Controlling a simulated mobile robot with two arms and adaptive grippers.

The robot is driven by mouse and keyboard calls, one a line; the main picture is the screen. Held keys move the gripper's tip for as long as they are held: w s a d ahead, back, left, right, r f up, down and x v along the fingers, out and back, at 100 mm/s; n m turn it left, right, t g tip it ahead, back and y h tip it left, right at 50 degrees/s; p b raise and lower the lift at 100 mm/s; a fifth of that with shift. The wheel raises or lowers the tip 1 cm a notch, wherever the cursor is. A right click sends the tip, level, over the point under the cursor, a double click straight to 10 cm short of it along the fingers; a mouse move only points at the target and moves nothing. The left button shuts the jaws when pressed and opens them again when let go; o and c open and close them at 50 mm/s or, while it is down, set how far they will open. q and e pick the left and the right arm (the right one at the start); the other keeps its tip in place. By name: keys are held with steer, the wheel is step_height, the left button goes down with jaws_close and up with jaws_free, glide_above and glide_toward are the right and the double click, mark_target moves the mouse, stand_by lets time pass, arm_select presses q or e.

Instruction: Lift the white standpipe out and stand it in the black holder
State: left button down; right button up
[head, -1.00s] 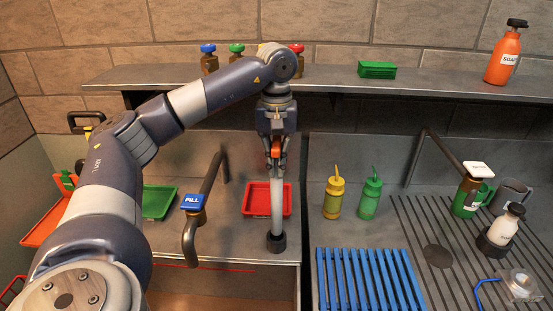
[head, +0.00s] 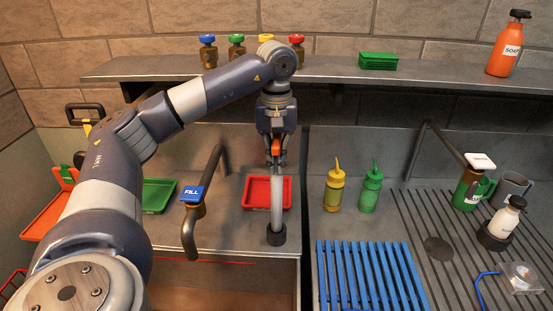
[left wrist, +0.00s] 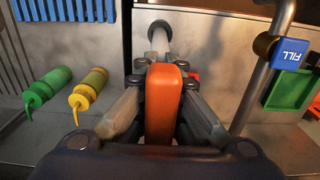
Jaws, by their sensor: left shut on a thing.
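The white standpipe (head: 277,198) is upright, with an orange top piece (head: 275,148). My left gripper (head: 276,158) is shut on it near the top. In the left wrist view the orange piece (left wrist: 163,103) fills the space between the fingers, and the pale pipe (left wrist: 159,42) runs away from it. The black holder (head: 276,236) stands on the grey counter below, and the pipe's lower end meets its opening. It also shows in the left wrist view (left wrist: 160,26). How deep the pipe sits is hidden. My right gripper is out of view.
A red tray (head: 253,194) lies just behind the pipe. A FILL tap (head: 193,194) stands to the left. Yellow (head: 334,190) and green (head: 370,191) bottles stand to the right, with a blue rack (head: 372,275) in front. A shelf (head: 330,75) runs behind.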

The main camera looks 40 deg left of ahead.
mark_target(277, 138)
arm_select(q)
steer(key=shift+f, duration=0.2)
stand_by(0.5)
steer(key=shift+f+b, duration=0.3)
steer(key=shift+f, duration=0.15)
steer(key=shift+f+b, duration=1.05)
steer(key=shift+f, duration=0.7)
steer(key=c, duration=1.7)
jaws_free()
step_height(277, 138, up, 12)
